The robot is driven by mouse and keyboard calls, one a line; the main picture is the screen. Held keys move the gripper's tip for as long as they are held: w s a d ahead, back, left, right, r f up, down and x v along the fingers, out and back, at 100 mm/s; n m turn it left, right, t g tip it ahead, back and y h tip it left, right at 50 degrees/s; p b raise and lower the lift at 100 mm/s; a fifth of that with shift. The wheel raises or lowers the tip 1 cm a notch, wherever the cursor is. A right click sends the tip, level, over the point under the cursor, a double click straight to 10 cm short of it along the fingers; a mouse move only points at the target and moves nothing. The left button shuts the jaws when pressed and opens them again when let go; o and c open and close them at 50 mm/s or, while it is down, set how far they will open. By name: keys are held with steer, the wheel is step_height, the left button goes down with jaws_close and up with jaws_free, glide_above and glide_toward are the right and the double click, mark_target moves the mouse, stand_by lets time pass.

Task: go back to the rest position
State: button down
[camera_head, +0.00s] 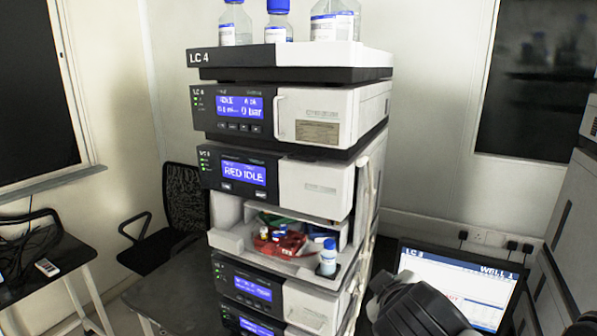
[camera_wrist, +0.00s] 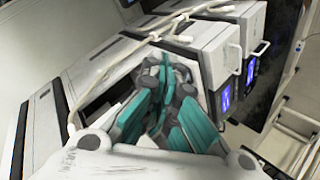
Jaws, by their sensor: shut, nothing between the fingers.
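My gripper (camera_wrist: 165,88) shows in the wrist view with its teal-padded fingers, shut and empty. It is apart from the LC stack, whose pale side panel and tubing fill much of that view. In the head view, a dark grey rounded part of my arm shows at the lower right, in front of the monitor; the fingers cannot be made out there. The LC 4 stack (camera_head: 335,120) stands upright in the middle of the head view. Its open bay (camera_head: 228,240) holds a red tray with small vials, and a blue-capped bottle (camera_head: 328,262) stands at the bay's right.
Several blue-capped bottles (camera_head: 235,25) stand on top of the stack. A lit monitor (camera_head: 450,275) is at the lower right, beside another grey instrument stack (camera_head: 570,220). A black chair (camera_head: 183,195) and a dark table (camera_head: 40,268) are at the left. White tubing (camera_wrist: 125,45) hangs along the stack's side.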

steer(key=s+d+f+m+g+y+b, duration=0.1)
steer(key=s+d+f+m+g+b, duration=0.1)
steer(key=f, duration=0.6)
steer(key=s+d+f+m+g+y+b, duration=0.1)
steer(key=s+d+f+m+g+b, duration=0.1)
steer(key=s+f+m+b, duration=0.3)
step_height(320, 180, down, 5)
steer(key=shift+s+r+b, duration=0.2)
steer(key=shift+s+b, duration=0.75)
steer(key=shift+b, duration=0.25)
